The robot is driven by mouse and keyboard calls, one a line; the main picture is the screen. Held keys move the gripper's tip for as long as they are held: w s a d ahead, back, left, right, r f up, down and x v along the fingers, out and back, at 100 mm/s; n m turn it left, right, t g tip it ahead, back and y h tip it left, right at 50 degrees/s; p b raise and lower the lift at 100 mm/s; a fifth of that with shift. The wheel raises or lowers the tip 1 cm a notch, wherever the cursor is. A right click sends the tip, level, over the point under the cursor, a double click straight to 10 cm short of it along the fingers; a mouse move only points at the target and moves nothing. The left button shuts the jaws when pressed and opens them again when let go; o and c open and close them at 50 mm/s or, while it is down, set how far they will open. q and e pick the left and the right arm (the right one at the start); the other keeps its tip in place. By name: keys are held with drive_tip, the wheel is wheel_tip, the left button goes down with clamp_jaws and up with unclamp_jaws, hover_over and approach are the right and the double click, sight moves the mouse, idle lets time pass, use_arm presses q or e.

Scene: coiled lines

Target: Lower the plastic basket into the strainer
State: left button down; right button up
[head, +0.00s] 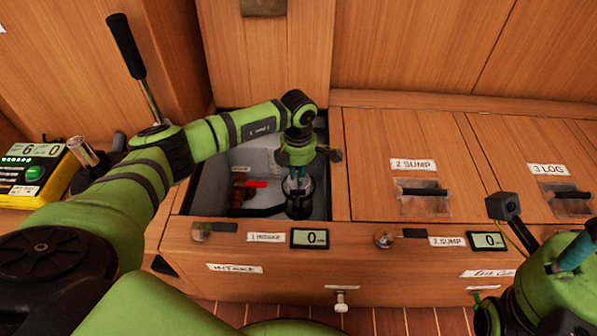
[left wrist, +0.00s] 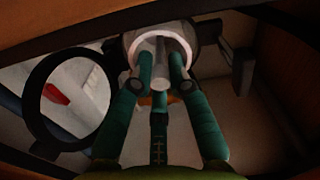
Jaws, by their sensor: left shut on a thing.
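My left gripper (head: 298,187) reaches down into the open intake bay, its fingers just above the dark round strainer (head: 298,207). In the left wrist view my left gripper (left wrist: 160,62) is shut on a pale part that I take for the plastic basket (left wrist: 160,78). A pale round rim surrounds the fingertips there. Whether the basket is inside the strainer or above it I cannot tell; the fingers hide most of it. My right gripper (head: 575,252) shows only in part at the lower right, and its jaws are unclear.
The bay's grey wall (head: 215,170) stands close around the arm. A red-handled valve (head: 250,186) lies left of the strainer. A black ring (left wrist: 40,88) stands beside the fingers. Closed wooden lids (head: 375,160) lie to the right. A lever (head: 127,45) rises at the left.

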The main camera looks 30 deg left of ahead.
use_arm(q)
drive_tip(key=shift+f+b, duration=0.3)
drive_tip(key=shift+f, duration=0.15)
idle(0.5)
drive_tip(key=shift+r, duration=0.1)
drive_tip(key=shift+r+p, duration=0.3)
drive_tip(key=shift+p, duration=0.15)
idle(0.6)
drive_tip(key=shift+f, duration=0.4)
idle(0.6)
drive_tip(key=shift+r+p, duration=0.4)
drive_tip(key=shift+r, duration=0.05)
idle(1.1)
idle(0.3)
